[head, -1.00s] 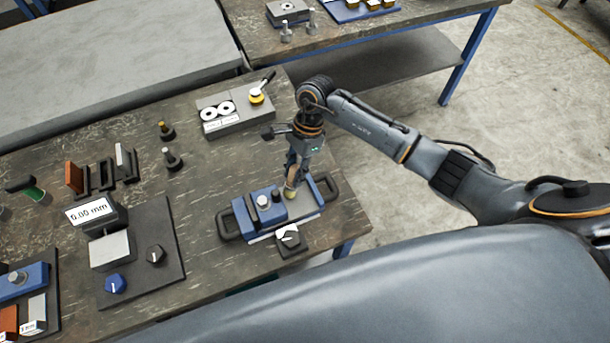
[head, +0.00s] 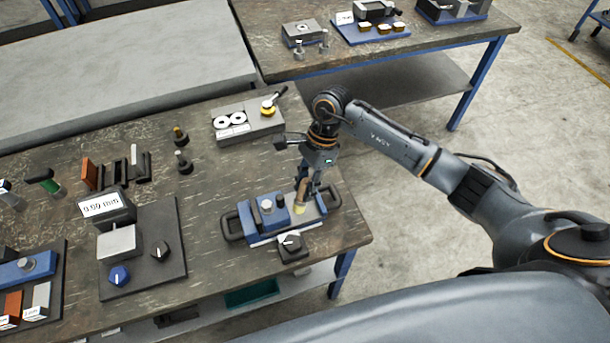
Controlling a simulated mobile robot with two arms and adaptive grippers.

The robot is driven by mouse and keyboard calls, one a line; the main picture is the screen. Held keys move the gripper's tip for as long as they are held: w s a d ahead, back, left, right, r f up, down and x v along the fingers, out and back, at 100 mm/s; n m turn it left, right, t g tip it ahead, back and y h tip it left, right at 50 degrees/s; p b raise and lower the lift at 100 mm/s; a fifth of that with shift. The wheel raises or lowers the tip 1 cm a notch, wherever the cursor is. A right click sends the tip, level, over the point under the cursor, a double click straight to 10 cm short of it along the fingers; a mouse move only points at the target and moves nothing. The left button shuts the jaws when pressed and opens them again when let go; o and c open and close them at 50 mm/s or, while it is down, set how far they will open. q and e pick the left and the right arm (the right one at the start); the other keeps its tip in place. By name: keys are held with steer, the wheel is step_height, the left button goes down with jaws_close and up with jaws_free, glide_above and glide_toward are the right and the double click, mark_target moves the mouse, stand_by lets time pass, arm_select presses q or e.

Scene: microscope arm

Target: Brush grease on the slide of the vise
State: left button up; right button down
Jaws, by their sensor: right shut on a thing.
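The vise (head: 247,221) is a blue block on a grey base with a black loop handle at each end, standing near the table's front right corner. Its grey slide (head: 312,214) shows at the right of the blue block. My right gripper (head: 304,183) points down above the slide and is shut on a brush (head: 300,208). The brush's pale yellow tip is at the slide's surface, beside the blue block; I cannot tell for sure whether it touches. The gripper partly hides the brush handle. My left gripper is not in view.
A black knob block (head: 290,247) stands at the vise's front. A grey fixture with white discs (head: 248,126) lies behind. Two dark posts (head: 182,163) and a display unit (head: 101,206) stand left. Bare tabletop (head: 207,208) lies between display unit and vise.

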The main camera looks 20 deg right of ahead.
steer(key=shift+s+r+p, duration=0.1)
steer(key=shift+r+p, duration=0.55)
steer(key=shift+r, duration=1.55)
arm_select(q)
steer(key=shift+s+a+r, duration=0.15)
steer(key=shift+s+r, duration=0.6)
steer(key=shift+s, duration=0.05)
